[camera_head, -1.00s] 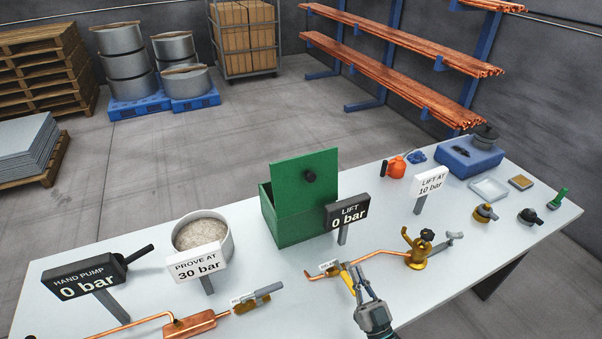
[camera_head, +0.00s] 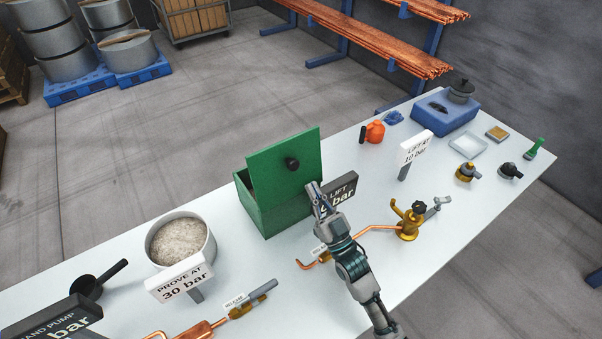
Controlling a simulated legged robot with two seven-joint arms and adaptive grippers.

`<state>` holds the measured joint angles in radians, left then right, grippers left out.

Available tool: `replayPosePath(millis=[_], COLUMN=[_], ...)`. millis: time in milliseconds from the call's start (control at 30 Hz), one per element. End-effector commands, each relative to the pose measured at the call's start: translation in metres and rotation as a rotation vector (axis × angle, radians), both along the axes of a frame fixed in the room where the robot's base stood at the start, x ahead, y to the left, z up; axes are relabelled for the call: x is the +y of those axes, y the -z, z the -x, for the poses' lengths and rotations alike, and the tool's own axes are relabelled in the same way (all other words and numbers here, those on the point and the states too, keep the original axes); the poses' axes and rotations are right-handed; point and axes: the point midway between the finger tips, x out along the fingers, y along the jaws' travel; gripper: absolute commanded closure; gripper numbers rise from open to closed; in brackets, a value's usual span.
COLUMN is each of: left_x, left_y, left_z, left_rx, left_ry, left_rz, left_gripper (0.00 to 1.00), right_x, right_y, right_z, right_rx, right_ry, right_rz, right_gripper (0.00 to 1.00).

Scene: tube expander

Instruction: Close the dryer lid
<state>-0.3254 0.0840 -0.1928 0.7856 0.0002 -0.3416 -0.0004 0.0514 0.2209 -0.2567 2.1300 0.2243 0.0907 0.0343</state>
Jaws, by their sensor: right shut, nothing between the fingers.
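A green box (camera_head: 280,214) stands on the white table, and I take it to be the dryer. Its green lid (camera_head: 268,167) is raised and tilted up, with a round black knob (camera_head: 292,164) on its face. My right gripper (camera_head: 314,190) is shut and empty. In the picture it is just below and right of the knob, in front of the LIFT sign; I see no contact with the lid. My left gripper is not in view.
The dark LIFT sign (camera_head: 343,190) stands right of the box, partly behind my gripper. A pot of pale grains (camera_head: 180,243) stands to the left. A brass valve (camera_head: 409,222) with copper pipe is to the right. Bare table (camera_head: 300,305) lies in front.

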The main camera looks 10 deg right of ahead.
Motion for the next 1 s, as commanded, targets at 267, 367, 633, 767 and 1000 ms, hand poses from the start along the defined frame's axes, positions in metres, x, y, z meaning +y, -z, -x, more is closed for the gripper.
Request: replayPosePath(millis=[267,367,633,767,1000], left_x=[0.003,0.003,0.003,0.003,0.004], left_y=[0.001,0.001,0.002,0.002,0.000], left_z=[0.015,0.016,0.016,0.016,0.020], left_rx=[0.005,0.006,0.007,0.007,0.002], left_ry=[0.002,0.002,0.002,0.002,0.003], left_rz=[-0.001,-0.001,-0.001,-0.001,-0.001], left_gripper=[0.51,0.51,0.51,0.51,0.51], right_x=[0.016,0.020,0.022,0.022,0.022], right_y=[-0.008,-0.006,-0.004,-0.004,-0.007], right_z=[-0.040,-0.047,-0.052,-0.052,-0.057], right_rx=[0.001,0.000,0.001,0.001,0.001], right_ry=[0.000,0.001,0.000,0.000,0.001], right_rz=[0.000,-0.001,0.000,0.000,0.001], right_gripper=[1.00,1.00,1.00,1.00,1.00])
